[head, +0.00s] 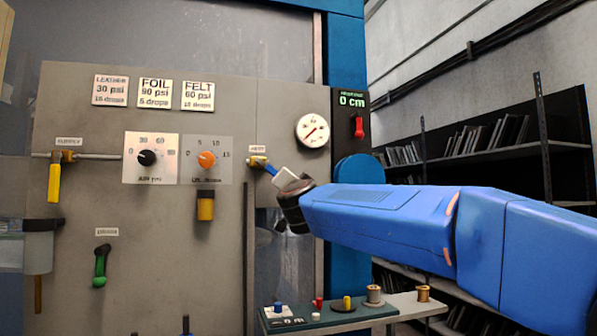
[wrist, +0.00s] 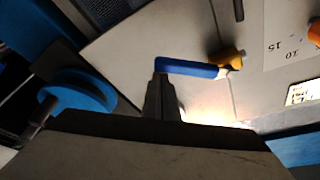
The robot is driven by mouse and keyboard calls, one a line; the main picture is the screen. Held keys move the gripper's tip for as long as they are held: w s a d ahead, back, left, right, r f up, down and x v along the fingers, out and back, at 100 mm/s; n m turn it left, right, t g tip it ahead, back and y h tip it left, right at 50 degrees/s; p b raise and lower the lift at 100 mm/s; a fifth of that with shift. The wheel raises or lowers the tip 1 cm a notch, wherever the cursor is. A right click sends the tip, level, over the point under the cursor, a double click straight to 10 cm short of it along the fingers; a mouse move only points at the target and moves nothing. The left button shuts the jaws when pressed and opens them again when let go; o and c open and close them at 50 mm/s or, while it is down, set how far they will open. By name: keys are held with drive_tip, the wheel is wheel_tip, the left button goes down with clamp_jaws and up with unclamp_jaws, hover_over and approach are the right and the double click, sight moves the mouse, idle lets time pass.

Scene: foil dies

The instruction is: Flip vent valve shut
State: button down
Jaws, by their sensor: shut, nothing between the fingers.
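The vent valve (head: 257,161) is a small brass fitting on the grey panel, below a small label. Its blue handle (head: 270,169) points right and slightly down in the head view. In the wrist view the blue handle (wrist: 187,68) lies across the middle, with the brass body (wrist: 228,60) at its right end. My gripper (head: 281,178) is shut and empty, reaching in from the right. Its fingertips (wrist: 161,80) are at the free end of the handle; I cannot tell whether they touch it. The gripper partly hides the handle's end in the head view.
A supply valve with a yellow handle (head: 53,183) is at the left. Black (head: 147,158) and orange (head: 207,159) knobs, a gauge (head: 312,130) and a green lever (head: 100,265) are on the panel. A tray (head: 330,316) with small items sits below my arm.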

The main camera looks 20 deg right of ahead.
drive_tip(key=a+f+m+g+h, duration=0.1)
drive_tip(key=a+f+m+g, duration=0.2)
drive_tip(key=m, duration=0.9)
drive_tip(key=shift+a+f+g, duration=0.4)
drive_tip(key=shift+a+f, duration=1.05)
drive_tip(key=shift+a, duration=1.4)
drive_tip(key=d, duration=0.4)
drive_tip(key=v, duration=1)
drive_tip(key=shift+f, duration=0.15)
